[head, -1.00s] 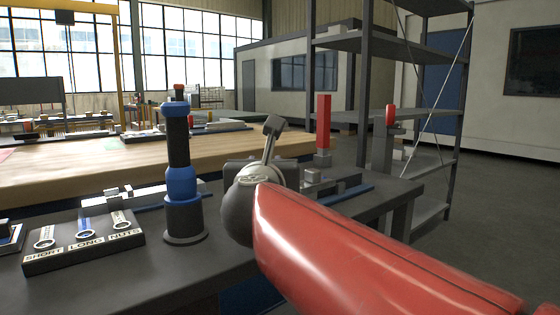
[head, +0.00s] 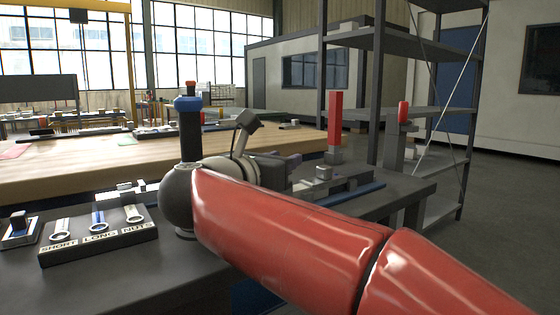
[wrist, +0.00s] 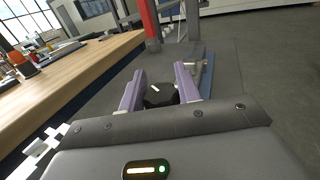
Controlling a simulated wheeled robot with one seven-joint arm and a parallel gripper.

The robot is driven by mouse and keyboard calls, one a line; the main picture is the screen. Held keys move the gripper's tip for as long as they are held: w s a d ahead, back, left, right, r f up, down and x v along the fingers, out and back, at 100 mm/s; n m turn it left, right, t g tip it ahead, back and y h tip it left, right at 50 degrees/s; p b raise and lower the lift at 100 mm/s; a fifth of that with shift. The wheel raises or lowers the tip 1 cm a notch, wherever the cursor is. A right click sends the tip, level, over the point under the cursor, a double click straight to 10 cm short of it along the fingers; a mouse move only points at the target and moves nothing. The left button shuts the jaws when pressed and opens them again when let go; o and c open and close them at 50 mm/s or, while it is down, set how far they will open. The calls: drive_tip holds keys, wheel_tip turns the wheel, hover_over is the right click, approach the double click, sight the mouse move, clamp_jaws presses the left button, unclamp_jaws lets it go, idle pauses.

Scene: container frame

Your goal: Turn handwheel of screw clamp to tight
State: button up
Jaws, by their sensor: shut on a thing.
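In the wrist view the black handwheel (wrist: 160,96) sits between the two purple fingers of my gripper (wrist: 159,90). The fingers are shut on it, and a small pale mark shows on its top. In the head view my gripper (head: 290,164) is at the grey metal screw clamp (head: 325,178) on the dark bench. My red arm and wrist hide much of the near side, and I cannot make out the handwheel there. How tight the clamp is cannot be seen.
A red-topped post (head: 335,122) stands just behind the clamp, and another (head: 403,125) stands to its right. A blue and black column (head: 190,125) stands left of my wrist. A labelled wrench holder (head: 98,236) lies at the bench's front left. Grey shelving (head: 375,90) rises behind.

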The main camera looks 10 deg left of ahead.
idle(0.3)
drive_tip(key=o, duration=1)
wheel_tip(320, 180, up, 20)
drive_tip(key=p, duration=0.6)
drive_tip(key=shift+c, duration=0.2)
